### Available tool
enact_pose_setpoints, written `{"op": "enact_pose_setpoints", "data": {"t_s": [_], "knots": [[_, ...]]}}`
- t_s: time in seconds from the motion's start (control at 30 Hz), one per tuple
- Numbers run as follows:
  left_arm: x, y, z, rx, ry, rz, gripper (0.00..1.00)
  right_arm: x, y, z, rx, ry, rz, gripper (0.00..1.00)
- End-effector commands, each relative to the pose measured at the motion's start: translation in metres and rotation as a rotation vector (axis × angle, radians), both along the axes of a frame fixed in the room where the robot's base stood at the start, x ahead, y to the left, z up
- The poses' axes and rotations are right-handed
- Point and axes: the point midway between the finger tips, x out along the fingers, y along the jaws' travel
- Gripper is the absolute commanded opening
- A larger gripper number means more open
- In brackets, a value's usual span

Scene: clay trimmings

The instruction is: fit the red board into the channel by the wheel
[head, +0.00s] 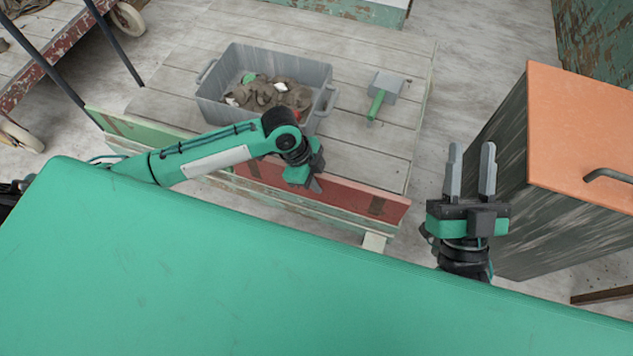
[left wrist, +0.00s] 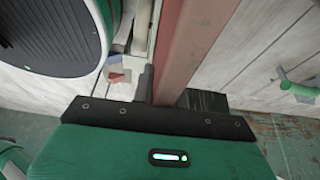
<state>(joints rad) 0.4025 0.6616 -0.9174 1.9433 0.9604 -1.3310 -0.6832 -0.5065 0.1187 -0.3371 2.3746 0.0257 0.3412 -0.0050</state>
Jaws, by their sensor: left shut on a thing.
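The red board (head: 365,197) stands on edge along the near side of the plank table. Its left part is behind my left arm. My left gripper (head: 312,182) is shut on its upper edge. In the left wrist view the red board (left wrist: 196,45) runs away from the jaws, beside a pale rail. I cannot tell whether the board is seated in the channel. A pale green board (head: 125,126) lines the same edge further left. Wheels of a cart show at the left, one of them at the top (head: 128,19). My right gripper (head: 472,168) is open and empty, right of the table.
A grey bin (head: 213,85) with brown trimmings stands on the plank table (head: 370,150). A green-handled tool (head: 382,90) lies right of it. An orange-topped cabinet (head: 580,120) stands close to my right gripper. Bare floor shows between table and cabinet.

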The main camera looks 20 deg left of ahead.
Motion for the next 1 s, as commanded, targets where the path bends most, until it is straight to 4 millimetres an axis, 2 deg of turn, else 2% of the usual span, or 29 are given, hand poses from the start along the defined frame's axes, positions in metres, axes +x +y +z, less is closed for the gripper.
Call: {"op": "enact_pose_setpoints", "data": {"t_s": [0.2, 0.53, 0.57, 0.63, 1.0], "knots": [[0.0006, -0.0003, -0.0108, 0.0, -0.003, -0.001, 0.0, -0.0046, -0.0052, 0.0142, 0.02, -0.087, -0.012, 0.36], [0.0005, -0.0004, -0.0125, -0.001, -0.002, 0.0, 0.0, -0.004, -0.0046, 0.013, 0.017, -0.075, -0.011, 0.36], [0.0002, -0.0002, -0.0132, 0.0, -0.001, -0.001, 0.2, -0.004, -0.0045, 0.0122, 0.018, -0.074, -0.011, 0.36], [0.0002, -0.0001, -0.0131, 0.0, -0.001, -0.001, 0.34, -0.0039, -0.0045, 0.0123, 0.018, -0.075, -0.011, 0.36], [0.0003, 0.0004, -0.0098, 0.001, -0.001, -0.001, 0.36, -0.0046, -0.0048, 0.0138, 0.019, -0.083, -0.011, 0.36]]}}
